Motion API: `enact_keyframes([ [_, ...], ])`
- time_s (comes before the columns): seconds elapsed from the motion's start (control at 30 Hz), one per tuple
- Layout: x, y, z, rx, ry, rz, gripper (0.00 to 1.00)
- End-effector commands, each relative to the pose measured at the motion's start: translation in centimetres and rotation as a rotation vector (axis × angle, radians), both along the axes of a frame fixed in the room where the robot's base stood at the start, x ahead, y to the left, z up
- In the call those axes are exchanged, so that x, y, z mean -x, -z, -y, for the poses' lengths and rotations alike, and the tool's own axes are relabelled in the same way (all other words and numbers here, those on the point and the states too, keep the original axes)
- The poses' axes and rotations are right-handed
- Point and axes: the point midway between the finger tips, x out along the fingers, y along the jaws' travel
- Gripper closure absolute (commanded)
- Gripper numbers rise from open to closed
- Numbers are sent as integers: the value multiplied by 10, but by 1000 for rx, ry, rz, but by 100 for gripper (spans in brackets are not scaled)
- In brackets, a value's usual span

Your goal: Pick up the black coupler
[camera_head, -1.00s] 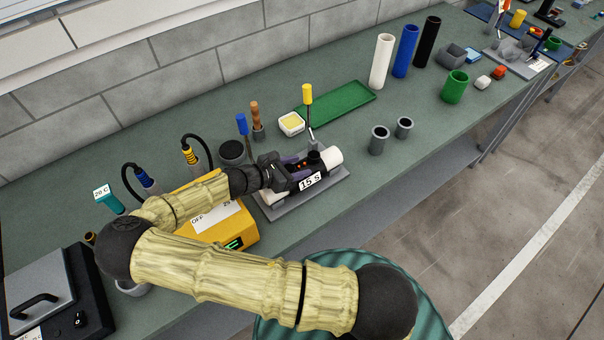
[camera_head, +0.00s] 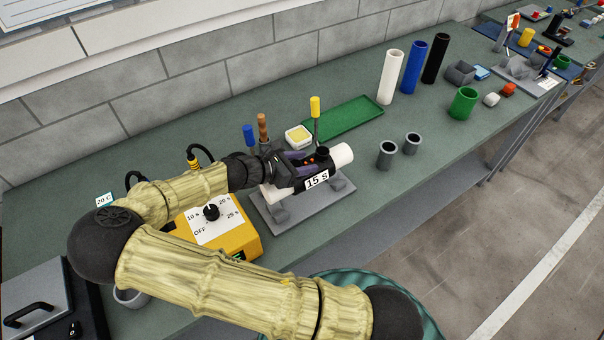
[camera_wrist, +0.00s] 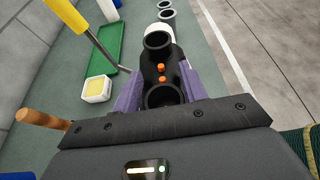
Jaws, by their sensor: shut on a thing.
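The black coupler (camera_head: 322,154) has two round black sockets, orange buttons and a "15 S" label. A white pipe (camera_head: 342,155) sticks out of its right end, and a white piece shows at its left end. My gripper (camera_head: 295,163) is shut on the coupler's body. In the wrist view, the purple fingers of my gripper (camera_wrist: 160,88) lie on both sides of the coupler (camera_wrist: 173,76). The coupler and pipe are held above the grey cradle plate (camera_head: 305,212), with a gap under them. My gripper hides part of the coupler.
The yellow timer box (camera_head: 240,237) stands left of the cradle. Behind are the yellow-handled tool (camera_head: 315,106), a yellow-and-white block (camera_head: 298,136) and a green tray (camera_head: 345,119). Two grey cups (camera_head: 387,154) stand at the right, near the bench edge.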

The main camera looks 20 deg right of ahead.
Motion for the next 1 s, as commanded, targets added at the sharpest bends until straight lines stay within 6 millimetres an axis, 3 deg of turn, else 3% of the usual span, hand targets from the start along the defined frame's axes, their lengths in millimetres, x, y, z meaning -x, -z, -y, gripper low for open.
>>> enact_keyframes([
  [0.27,0,-22,0,1,1,1,100],
  [1.0,-1,-19,1,4,-6,0,100],
])
